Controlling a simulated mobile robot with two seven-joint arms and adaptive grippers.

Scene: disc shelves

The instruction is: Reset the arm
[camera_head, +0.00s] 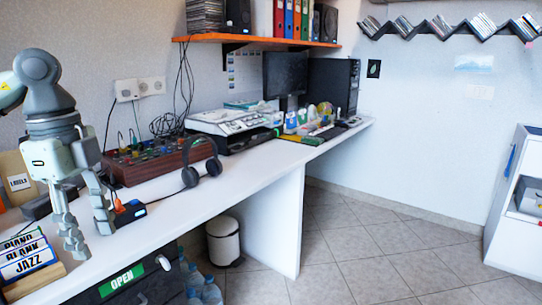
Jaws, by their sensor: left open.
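My left gripper (90,232) hangs at the left of the head view, over the near end of the white desk (228,187). Its fingers point down and are spread apart, with nothing between them. Its fingertips are just right of a wooden box of labelled cards (28,262) reading "JAZZ" and "BLANK". A small dark device with an orange part (130,212) lies just right of the fingers. I cannot tell whether the fingers touch the desk. My right gripper is not in view.
Electronics and a monitor (285,73) fill the far desk. An orange shelf (255,40) is above. A white bin (223,241) and bottles stand below.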

